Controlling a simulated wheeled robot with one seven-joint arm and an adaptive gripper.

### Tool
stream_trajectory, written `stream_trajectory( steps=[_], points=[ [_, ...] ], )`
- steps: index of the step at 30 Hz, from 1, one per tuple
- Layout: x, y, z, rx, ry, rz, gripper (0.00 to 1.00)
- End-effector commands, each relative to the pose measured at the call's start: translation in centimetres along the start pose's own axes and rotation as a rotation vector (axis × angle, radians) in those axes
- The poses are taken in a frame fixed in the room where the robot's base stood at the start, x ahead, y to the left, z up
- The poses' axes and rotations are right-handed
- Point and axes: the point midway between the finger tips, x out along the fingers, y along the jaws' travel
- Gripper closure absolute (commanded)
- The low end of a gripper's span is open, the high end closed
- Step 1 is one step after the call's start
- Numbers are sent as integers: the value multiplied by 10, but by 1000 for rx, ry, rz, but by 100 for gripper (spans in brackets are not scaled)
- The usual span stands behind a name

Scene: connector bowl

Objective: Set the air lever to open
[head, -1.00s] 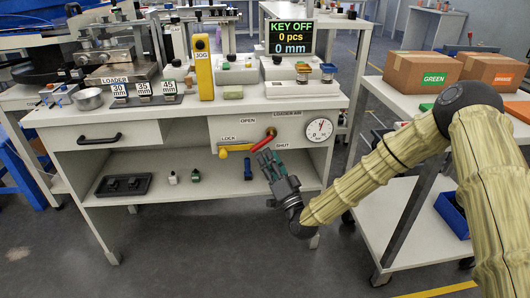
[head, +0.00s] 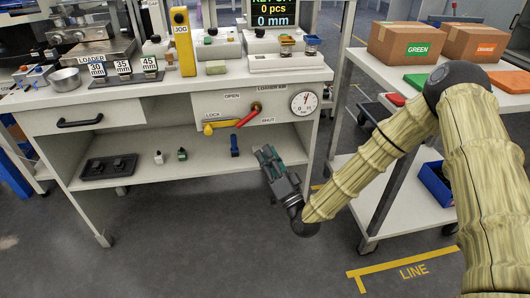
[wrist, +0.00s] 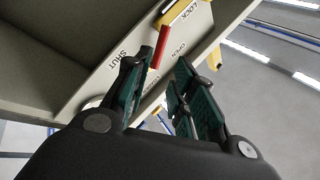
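The red air lever (head: 248,117) is on the front panel of the white bench, under the LOADER AIR label. It slants down-left from its pivot, its tip on the SHUT side, with OPEN marked up-left. In the wrist view the red lever (wrist: 161,45) shows beyond the finger gap. The yellow lock lever (head: 217,127) lies just left of it, nearly level. My gripper (head: 266,153) is below and right of the lever tip, apart from it. In the wrist view my gripper (wrist: 160,80) has its dark green fingers spread, with nothing held between them.
A round gauge (head: 304,102) is right of the lever. A cart with cardboard boxes (head: 412,42) stands at right. Open floor lies in front of the bench.

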Motion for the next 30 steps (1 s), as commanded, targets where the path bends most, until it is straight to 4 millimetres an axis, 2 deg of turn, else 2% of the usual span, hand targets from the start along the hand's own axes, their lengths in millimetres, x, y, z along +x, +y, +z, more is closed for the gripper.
stream_trajectory(
  steps=[1,3,8,30],
  points=[
    [-1,1,0,16,0,0,90],
    [-2,4,1,66,0,0,100],
    [-5,13,3,276,1,0,100],
    [-22,54,10,1397,-2,0,100]
  ],
)
